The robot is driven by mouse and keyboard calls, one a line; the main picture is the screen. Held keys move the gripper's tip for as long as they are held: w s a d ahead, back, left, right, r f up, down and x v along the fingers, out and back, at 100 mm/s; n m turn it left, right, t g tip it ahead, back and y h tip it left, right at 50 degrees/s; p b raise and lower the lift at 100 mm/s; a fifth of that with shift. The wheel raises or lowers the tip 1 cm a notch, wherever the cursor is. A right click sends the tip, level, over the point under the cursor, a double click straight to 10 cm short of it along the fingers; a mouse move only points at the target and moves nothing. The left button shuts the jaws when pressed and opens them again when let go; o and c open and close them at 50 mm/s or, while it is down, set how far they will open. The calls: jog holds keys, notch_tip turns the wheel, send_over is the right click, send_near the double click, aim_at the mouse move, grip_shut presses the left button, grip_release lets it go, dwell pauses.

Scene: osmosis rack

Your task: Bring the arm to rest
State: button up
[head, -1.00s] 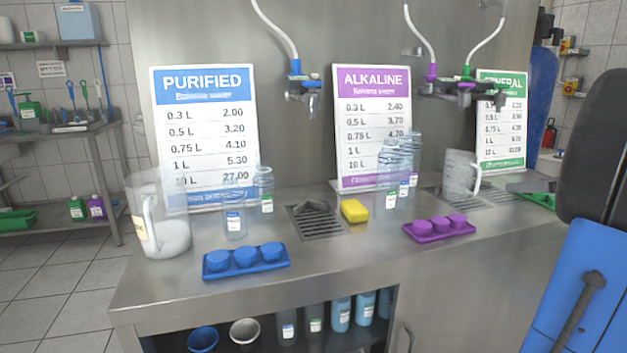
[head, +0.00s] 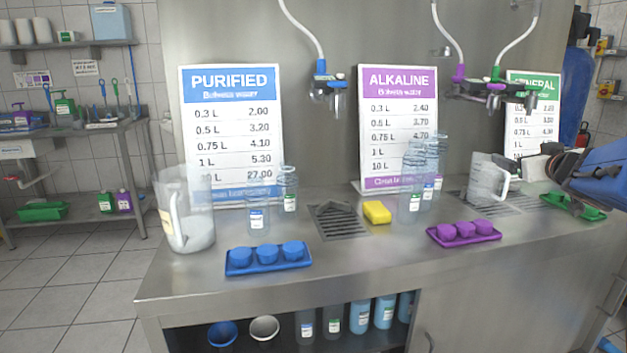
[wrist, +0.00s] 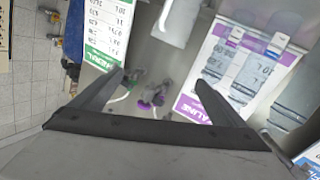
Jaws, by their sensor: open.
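My gripper (wrist: 159,82) is open and empty in the wrist view, its two dark fingers spread wide apart. Between and beyond them are the purple and green taps (wrist: 150,97), which look apart from the fingers. In the head view, my blue arm (head: 605,172) reaches in from the right edge. Its dark end is above the right part of the counter, over the green tray (head: 590,213), and its fingers are hard to make out there.
The steel counter (head: 380,265) holds a clear jug (head: 497,180) near my arm, bottles (head: 412,205), a purple tray (head: 485,238), a yellow sponge (head: 377,212), a blue tray (head: 240,270) and a large pitcher (head: 187,235). Price signs (head: 398,125) stand behind. The counter's front strip is clear.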

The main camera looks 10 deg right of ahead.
jog(key=s+a+f+g+y, duration=0.1)
jog(key=s+a+f+g, duration=0.2)
jog(key=s+a+f, duration=0.5)
jog(key=s+a+f+g+y, duration=0.2)
jog(key=s+a+f+g, duration=0.2)
jog(key=s+a+f, duration=0.5)
jog(key=s+a+f+n+g+y, duration=0.1)
jog(key=s+a+f+g, duration=0.3)
jog(key=s+a+f, duration=0.5)
jog(key=a+f+y, duration=0.1)
jog(key=a+f, duration=0.1)
jog(key=a, duration=0.5)
jog(key=shift+a, duration=0.4)
jog(key=shift+w+r, duration=0.1)
